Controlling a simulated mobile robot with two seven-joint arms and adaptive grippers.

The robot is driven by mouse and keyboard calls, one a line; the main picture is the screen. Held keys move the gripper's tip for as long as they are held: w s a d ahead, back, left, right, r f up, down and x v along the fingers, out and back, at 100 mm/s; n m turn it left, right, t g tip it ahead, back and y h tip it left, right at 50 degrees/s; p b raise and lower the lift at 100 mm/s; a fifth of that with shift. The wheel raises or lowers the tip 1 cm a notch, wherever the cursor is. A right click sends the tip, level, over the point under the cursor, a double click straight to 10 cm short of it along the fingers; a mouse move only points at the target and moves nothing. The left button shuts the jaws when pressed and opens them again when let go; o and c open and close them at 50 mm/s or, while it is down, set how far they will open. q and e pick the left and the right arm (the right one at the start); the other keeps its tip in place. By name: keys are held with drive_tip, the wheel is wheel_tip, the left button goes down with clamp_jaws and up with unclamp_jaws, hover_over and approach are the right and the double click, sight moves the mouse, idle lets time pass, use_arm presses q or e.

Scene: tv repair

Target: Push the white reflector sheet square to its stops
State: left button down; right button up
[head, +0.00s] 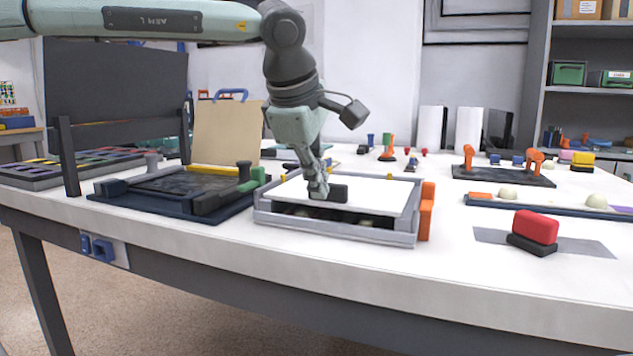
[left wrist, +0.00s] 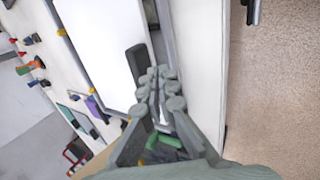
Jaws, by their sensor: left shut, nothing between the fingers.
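The white reflector sheet (head: 372,195) lies in a grey frame (head: 335,232). A dark gap with pale domes shows between its near edge and the frame's front wall. A dark block (head: 338,192) sits on the sheet near that edge. In the left wrist view, the sheet (left wrist: 100,40), the block (left wrist: 137,62) and a frame rail (left wrist: 162,42) show ahead of the fingers. My left gripper (head: 319,190) is shut and empty, fingertips down at the sheet's near edge, right beside the block. I cannot tell whether they touch it. My right gripper is not in view.
An orange piece (head: 427,211) stands at the frame's right side. A dark tray (head: 165,190) with a green-handled part is close on the left. A red block on a black base (head: 535,228) lies to the right. The table's front strip is clear.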

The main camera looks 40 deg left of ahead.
use_arm(q)
drive_tip(key=shift+w+a, duration=0.15)
drive_tip(key=shift+w, duration=0.45)
drive_tip(key=shift+w, duration=0.1)
drive_tip(key=shift+r+p, duration=0.1)
drive_tip(key=shift+p, duration=0.2)
drive_tip(key=p+v, duration=0.3)
drive_tip(key=v, duration=0.2)
drive_tip(key=shift+s+r, duration=0.3)
